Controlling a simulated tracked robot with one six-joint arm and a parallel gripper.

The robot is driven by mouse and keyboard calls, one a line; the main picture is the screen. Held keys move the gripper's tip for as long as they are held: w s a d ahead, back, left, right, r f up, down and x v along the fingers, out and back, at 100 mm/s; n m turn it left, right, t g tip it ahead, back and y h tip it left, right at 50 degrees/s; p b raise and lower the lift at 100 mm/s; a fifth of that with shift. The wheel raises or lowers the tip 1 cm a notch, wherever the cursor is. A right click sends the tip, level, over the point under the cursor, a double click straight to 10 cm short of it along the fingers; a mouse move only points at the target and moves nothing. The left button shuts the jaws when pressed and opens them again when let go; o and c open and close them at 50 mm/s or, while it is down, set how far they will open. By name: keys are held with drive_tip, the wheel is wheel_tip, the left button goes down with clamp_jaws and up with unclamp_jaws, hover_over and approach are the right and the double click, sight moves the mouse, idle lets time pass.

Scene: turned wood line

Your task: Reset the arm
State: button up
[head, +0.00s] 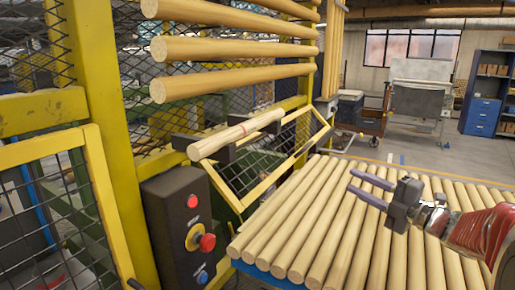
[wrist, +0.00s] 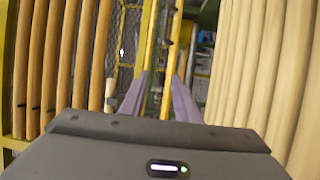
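My gripper (head: 356,182) is over the row of wooden rods at the right in the head view, at the end of my red arm. Its two grey-violet fingers are parallel and spread, pointing left, with nothing between them. In the wrist view the gripper (wrist: 158,82) also shows a clear gap between its fingers. A single pale rod (head: 236,135) with a reddish mark lies on dark brackets by the yellow frame, apart from my gripper.
Wooden rods (head: 300,235) lie side by side below my gripper. Long rods (head: 235,80) jut from a yellow mesh guard (head: 95,60) at left. A control box (head: 180,225) with red buttons stands at the guard's foot. Open floor (head: 395,150) lies beyond.

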drive_tip(key=s+a+f+n+g+h, duration=0.1)
drive_tip(key=s+a+f+n+g, duration=0.35)
drive_tip(key=s+a+n, duration=0.55)
drive_tip(key=s+a+f+n+g+h, duration=0.2)
drive_tip(key=s+a+f+n+g, duration=0.4)
drive_tip(key=n, duration=0.6)
drive_tip(key=s+d+f+n+h, duration=0.1)
drive_tip(key=s+n+h, duration=0.1)
drive_tip(key=s+n, duration=0.3)
drive_tip(key=s+d+f+n+t+h, duration=0.1)
drive_tip(key=s+n, duration=0.4)
drive_tip(key=n, duration=0.6)
drive_tip(key=s+d+f+n+h, duration=0.2)
drive_tip(key=s+n+h, duration=0.3)
drive_tip(key=n, duration=0.3)
drive_tip(key=shift+s+d+n, duration=0.2)
drive_tip(key=shift+d+n, duration=0.1)
drive_tip(key=shift+d, duration=0.4)
